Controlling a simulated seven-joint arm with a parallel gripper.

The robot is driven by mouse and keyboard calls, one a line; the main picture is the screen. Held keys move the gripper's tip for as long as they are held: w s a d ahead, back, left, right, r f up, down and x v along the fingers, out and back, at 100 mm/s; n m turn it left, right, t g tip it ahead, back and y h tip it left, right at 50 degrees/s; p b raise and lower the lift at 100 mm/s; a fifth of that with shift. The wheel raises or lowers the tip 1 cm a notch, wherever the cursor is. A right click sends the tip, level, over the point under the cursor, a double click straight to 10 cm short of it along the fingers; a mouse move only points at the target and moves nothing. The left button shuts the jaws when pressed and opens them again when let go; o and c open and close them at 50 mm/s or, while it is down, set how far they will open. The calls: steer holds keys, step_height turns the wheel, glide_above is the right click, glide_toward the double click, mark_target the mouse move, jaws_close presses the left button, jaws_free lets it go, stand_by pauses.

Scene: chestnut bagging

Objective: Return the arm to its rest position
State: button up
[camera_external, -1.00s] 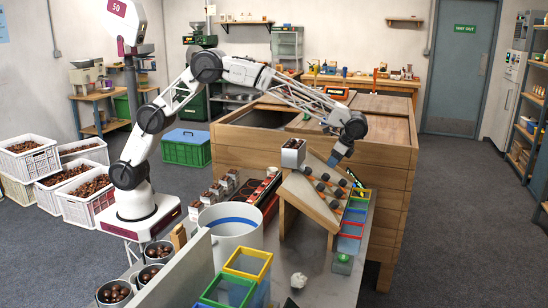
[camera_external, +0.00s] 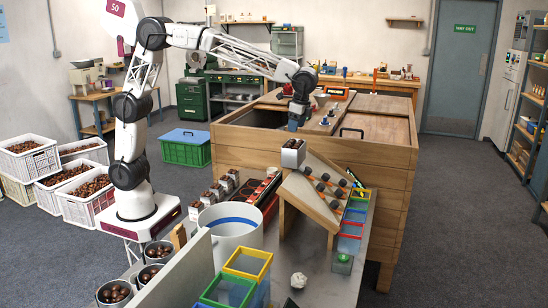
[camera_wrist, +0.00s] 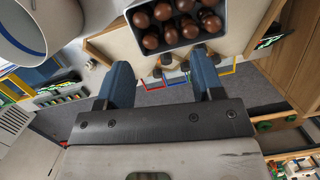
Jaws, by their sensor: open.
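My gripper (camera_external: 298,120) hangs above the near edge of the large wooden bin, raised and pointing down. In the wrist view its two blue fingers (camera_wrist: 164,82) are spread apart with nothing between them. My arm is lifted and bent, reaching from its base at the left. A small box of chestnuts (camera_external: 293,153) stands on top of the sloped wooden rack, just below my gripper and apart from it. The same box shows near the top of the wrist view (camera_wrist: 190,42), filled with several brown chestnuts.
The wooden bin (camera_external: 400,180) stands behind the bench. A white pot with a blue band (camera_external: 232,232), the sloped rack (camera_external: 307,196) and coloured trays (camera_external: 350,243) occupy the bench. Chestnut crates (camera_external: 85,205) stand at left. The air above the bench is clear.

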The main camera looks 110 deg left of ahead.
steer(key=s+d+r+t, duration=0.2)
steer(key=s+d+r, duration=0.1)
steer(key=s, duration=0.9)
steer(key=s+d+r+n+t, duration=0.1)
steer(key=s+d+r+t, duration=0.2)
steer(key=s, duration=1)
steer(key=s+d+r+t, duration=0.1)
steer(key=s+d+r, duration=0.25)
steer(key=s, duration=0.85)
steer(key=s+d+f+t, duration=0.1)
steer(key=s+f, duration=0.2)
steer(key=s, duration=0.4)
steer(key=s+d+f+t, duration=0.1)
steer(key=s+d+f, duration=0.1)
steer(key=s+f, duration=0.35)
step_height(320, 180, down, 7)
steer(key=g, duration=0.3)
steer(key=shift+s+f+h, duration=0.15)
steer(key=shift+s+h, duration=0.05)
steer(key=shift+h, duration=0.1)
